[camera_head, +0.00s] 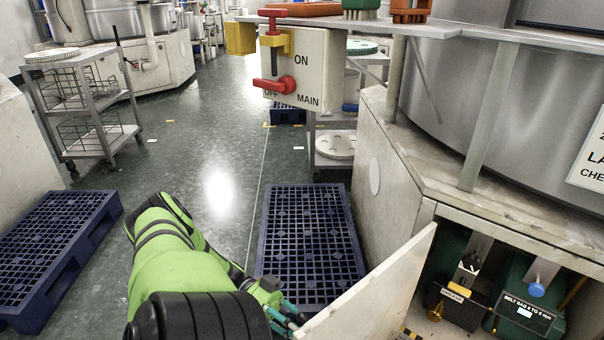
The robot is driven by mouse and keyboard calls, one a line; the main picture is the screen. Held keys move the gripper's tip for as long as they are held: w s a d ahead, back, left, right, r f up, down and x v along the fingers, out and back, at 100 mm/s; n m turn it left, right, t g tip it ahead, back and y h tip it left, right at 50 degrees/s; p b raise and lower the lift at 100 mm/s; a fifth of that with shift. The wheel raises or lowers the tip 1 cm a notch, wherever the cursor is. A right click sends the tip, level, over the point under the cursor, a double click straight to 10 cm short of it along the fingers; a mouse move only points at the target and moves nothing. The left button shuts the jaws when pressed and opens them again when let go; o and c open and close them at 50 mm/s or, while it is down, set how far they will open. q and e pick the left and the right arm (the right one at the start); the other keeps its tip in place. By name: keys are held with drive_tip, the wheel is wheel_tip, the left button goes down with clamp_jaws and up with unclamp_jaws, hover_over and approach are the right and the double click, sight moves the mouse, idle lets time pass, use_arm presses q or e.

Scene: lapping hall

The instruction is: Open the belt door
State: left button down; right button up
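The belt door (378,288), a pale flat panel, stands swung out from the low front of the machine at lower right. Its opening shows green machinery inside. My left gripper (288,318), on the green arm from the bottom left, is at the door's free edge, low in the picture. Its dark teal fingers are partly hidden by the arm and the door, so I cannot tell whether they grip the edge or only touch it. My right gripper is not in view.
A blue pallet (308,245) lies on the floor beside the door, another (55,250) at left. A switch box (300,68) with red handles hangs above. Open floor lies between the pallets.

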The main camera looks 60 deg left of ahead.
use_arm(q)
drive_tip(key=shift+s+f, duration=0.15)
drive_tip(key=c, duration=1)
unclamp_jaws()
drive_tip(key=shift+c, duration=0.2)
drive_tip(key=v, duration=0.7)
drive_tip(key=shift+a, duration=0.15)
drive_tip(key=shift+s, duration=0.1)
